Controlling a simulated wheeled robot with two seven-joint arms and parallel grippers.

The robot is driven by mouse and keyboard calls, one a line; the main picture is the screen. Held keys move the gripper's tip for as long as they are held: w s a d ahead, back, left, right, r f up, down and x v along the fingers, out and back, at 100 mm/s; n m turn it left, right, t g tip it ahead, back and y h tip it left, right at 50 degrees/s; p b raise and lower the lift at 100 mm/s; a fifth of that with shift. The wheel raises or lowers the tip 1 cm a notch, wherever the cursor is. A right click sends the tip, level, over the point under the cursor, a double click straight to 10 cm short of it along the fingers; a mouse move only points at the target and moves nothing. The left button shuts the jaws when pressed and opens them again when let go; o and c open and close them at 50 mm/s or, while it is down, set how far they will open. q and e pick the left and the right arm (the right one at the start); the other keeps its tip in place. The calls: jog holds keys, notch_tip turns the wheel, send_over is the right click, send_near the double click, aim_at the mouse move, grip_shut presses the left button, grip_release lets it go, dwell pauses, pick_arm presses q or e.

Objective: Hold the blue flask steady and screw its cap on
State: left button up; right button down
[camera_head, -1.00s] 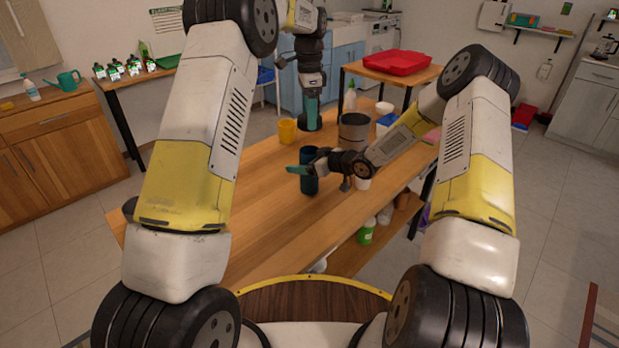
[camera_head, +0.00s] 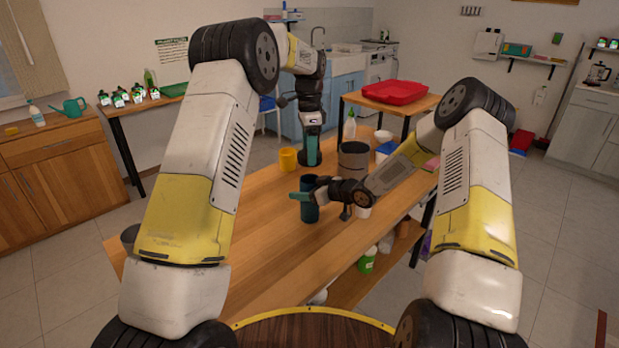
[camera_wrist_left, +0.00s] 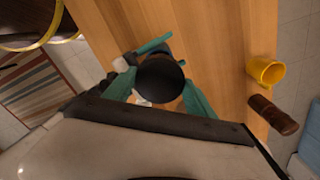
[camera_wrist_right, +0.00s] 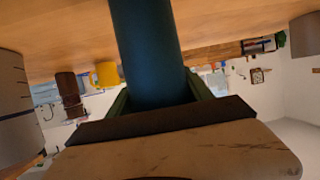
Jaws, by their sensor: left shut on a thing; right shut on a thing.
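The blue flask (camera_head: 309,205) is a dark blue cylinder, upright over the wooden table. It also fills the middle of the right wrist view (camera_wrist_right: 150,50). My right gripper (camera_head: 302,196) is shut around it from the right side. My left gripper (camera_head: 311,148) points down above the flask, shut on the black round cap (camera_wrist_left: 160,78). In the head view the cap (camera_head: 310,160) appears just above the flask's top, with a small gap. In the left wrist view the cap hides the flask's mouth, and a teal finger of my right gripper shows beside it.
A yellow mug (camera_head: 287,159) and a brown cylinder (camera_wrist_left: 272,115) stand on the table (camera_head: 250,245). A grey canister (camera_head: 353,161), a white bottle (camera_head: 350,125) and a white bowl (camera_head: 383,136) are behind and right of the flask.

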pick_arm(q)
jog(key=shift+f, duration=1.4)
jog(key=shift+f, duration=0.95)
jog(key=shift+s+d+f, duration=0.15)
jog(key=shift+f, duration=0.55)
jog(key=m, duration=1.6)
jog(key=shift+d, duration=0.1)
